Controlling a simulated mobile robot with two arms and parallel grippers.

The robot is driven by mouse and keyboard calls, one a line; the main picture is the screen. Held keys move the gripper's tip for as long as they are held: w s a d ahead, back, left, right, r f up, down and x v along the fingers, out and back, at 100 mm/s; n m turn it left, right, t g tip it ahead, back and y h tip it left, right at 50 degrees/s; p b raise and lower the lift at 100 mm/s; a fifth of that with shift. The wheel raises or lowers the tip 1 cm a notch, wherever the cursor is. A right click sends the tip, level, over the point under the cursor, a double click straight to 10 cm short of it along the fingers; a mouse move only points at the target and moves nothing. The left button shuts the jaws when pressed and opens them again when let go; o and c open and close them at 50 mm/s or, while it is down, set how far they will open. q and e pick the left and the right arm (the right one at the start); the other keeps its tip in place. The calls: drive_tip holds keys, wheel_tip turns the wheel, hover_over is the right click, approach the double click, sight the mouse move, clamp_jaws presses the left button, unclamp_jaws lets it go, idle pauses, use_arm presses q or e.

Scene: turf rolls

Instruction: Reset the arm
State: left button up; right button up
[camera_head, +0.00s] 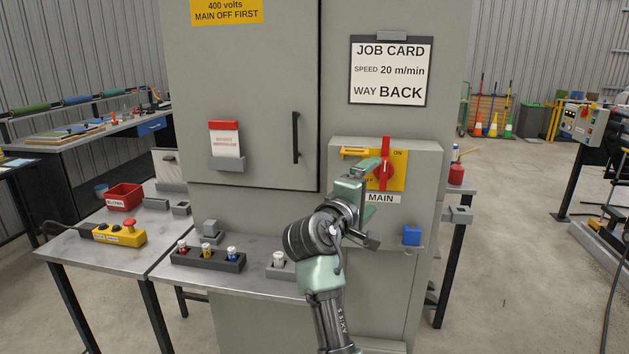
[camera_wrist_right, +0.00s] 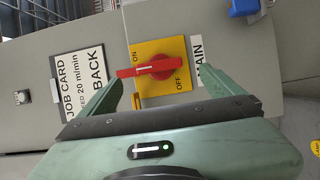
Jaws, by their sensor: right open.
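The red main switch handle (camera_head: 386,155) stands upright on a yellow plate (camera_head: 399,184) marked ON and OFF, on the grey cabinet's switch box. It also shows in the right wrist view (camera_wrist_right: 157,68), lying sideways there. My right gripper (camera_head: 377,180) is in front of the switch, its fingers open on either side of the handle. In the right wrist view the open fingers (camera_wrist_right: 155,75) show with the handle between them; I cannot tell any contact. My left gripper is out of view.
A job card (camera_head: 390,72) hangs above the switch box. A blue padlock-like block (camera_head: 411,235) is at the lower right. A steel bench (camera_head: 265,283) at lower left bears a fuse rack (camera_head: 207,259) and a yellow button box (camera_head: 118,234). Open floor lies right.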

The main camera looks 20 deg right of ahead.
drive_tip(key=s+a+f+m+g+y, duration=0.1)
drive_tip(key=s+a+f+y, duration=0.3)
drive_tip(key=f, duration=0.6)
drive_tip(key=s+d+f+m+y, duration=0.1)
drive_tip(key=s+f, duration=0.5)
drive_tip(key=f, duration=0.4)
drive_tip(key=s+a+f+m+g+y, duration=0.1)
drive_tip(key=s+a+f+y, duration=0.3)
drive_tip(key=f, duration=0.6)
drive_tip(key=s+a+f+m+g+y, duration=0.1)
drive_tip(key=s+a+f+g+y, duration=0.2)
drive_tip(key=s, duration=0.5)
drive_tip(key=s+a+f+y, duration=0.1)
drive_tip(key=s+a+f, duration=0.25)
drive_tip(key=s, duration=0.45)
drive_tip(key=s+a+f+m+g+y, duration=0.1)
drive_tip(key=s+a+f+g+y, duration=0.2)
drive_tip(key=s, duration=0.5)
wheel_tip(320, 180, down, 28)
drive_tip(key=s+f+h, duration=0.1)
drive_tip(key=s, duration=0.2)
drive_tip(key=s+d+f, duration=0.1)
drive_tip(key=s+f, duration=0.6)
drive_tip(key=s, duration=0.1)
drive_tip(key=s+d+f+g, duration=0.1)
drive_tip(key=s+d+f, duration=0.1)
drive_tip(key=s+f, duration=0.4)
drive_tip(key=shift+s+d+f+h, duration=0.3)
drive_tip(key=shift+s+f, duration=0.1)
drive_tip(key=shift+s, duration=0.45)
